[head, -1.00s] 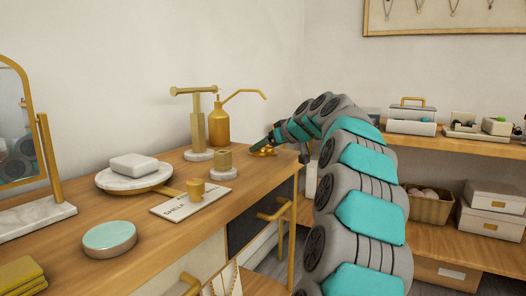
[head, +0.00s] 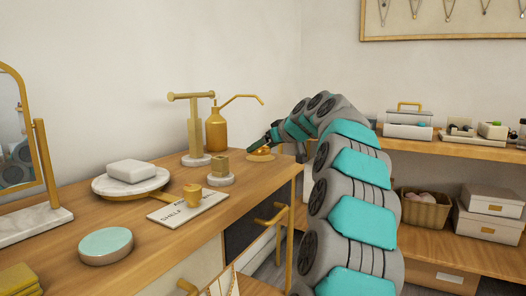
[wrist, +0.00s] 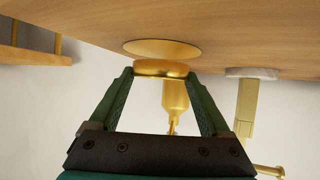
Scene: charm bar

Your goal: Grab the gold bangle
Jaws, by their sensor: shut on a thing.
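The gold bangle (wrist: 160,68) is between the two green fingertips of my gripper (wrist: 161,74) in the wrist view, with the fingers against its sides. A shallow gold dish (wrist: 160,47) lies on the wooden counter right beside the bangle; I cannot tell whether the two touch. In the head view my gripper (head: 267,146) is small, at the far right end of the counter (head: 158,232), over the gold dish (head: 260,156). The bangle is hard to make out there.
A gold pump bottle (head: 216,131) and a gold T-shaped stand (head: 195,125) are left of my gripper. A shelf (head: 455,150) holds boxes at right.

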